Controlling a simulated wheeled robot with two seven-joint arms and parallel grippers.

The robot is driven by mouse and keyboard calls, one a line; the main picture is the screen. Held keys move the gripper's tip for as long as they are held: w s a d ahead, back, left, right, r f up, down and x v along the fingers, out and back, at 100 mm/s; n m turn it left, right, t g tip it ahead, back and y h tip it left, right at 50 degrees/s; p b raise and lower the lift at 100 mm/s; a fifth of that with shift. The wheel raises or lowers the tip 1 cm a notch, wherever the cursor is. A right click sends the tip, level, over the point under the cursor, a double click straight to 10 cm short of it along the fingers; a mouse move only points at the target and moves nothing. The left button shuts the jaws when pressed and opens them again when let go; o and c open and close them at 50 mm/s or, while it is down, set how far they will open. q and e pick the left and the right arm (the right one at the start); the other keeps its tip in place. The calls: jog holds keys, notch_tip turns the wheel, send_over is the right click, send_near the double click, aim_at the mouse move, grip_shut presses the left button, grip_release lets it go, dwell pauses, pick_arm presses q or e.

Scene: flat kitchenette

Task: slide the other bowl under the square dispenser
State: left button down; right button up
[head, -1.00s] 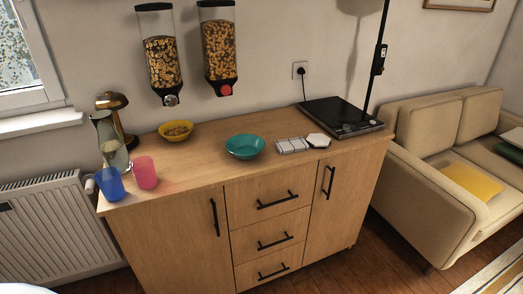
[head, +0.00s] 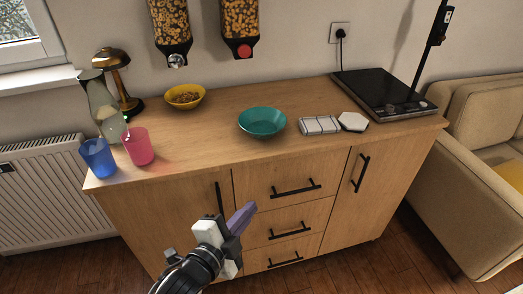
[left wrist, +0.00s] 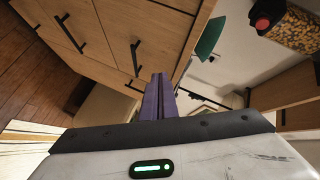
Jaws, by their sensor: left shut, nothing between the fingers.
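A teal bowl (head: 263,122), empty, sits on the wooden cabinet top near its front edge. A yellow bowl (head: 185,97) holding cereal sits farther back and left, below the dispenser with the silver knob (head: 170,30). A second cereal dispenser (head: 240,30) with a red knob hangs to its right, behind the teal bowl; the tops of both are cut off. My left gripper (head: 241,218), with purple fingers, is shut and empty in front of the drawers, below the cabinet top. In the left wrist view its fingers (left wrist: 158,98) are together, and the teal bowl (left wrist: 209,37) shows beyond them.
A blue cup (head: 98,158), pink cup (head: 139,147), glass carafe (head: 104,110) and brass lamp (head: 112,72) crowd the left end. White tiles (head: 320,125) and a black hob (head: 383,93) lie right of the teal bowl. The top between bowl and wall is clear.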

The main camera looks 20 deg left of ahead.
pick_arm(q)
jog(key=w+r+m+t+b, duration=0.1)
jog(key=w+r+m+t, duration=0.3)
jog(key=r, duration=0.3)
jog(key=m+g, duration=0.1)
send_near(262, 133)
jog(key=w+d, duration=0.4)
jog(key=d, duration=0.2)
jog(key=shift+w+a, duration=1.25)
jog(key=shift+a, duration=0.05)
jog(key=shift+w+a, duration=0.55)
jog(key=shift+w, duration=0.2)
jog(key=shift+w+a, duration=0.6)
jog(key=shift+w, duration=0.15)
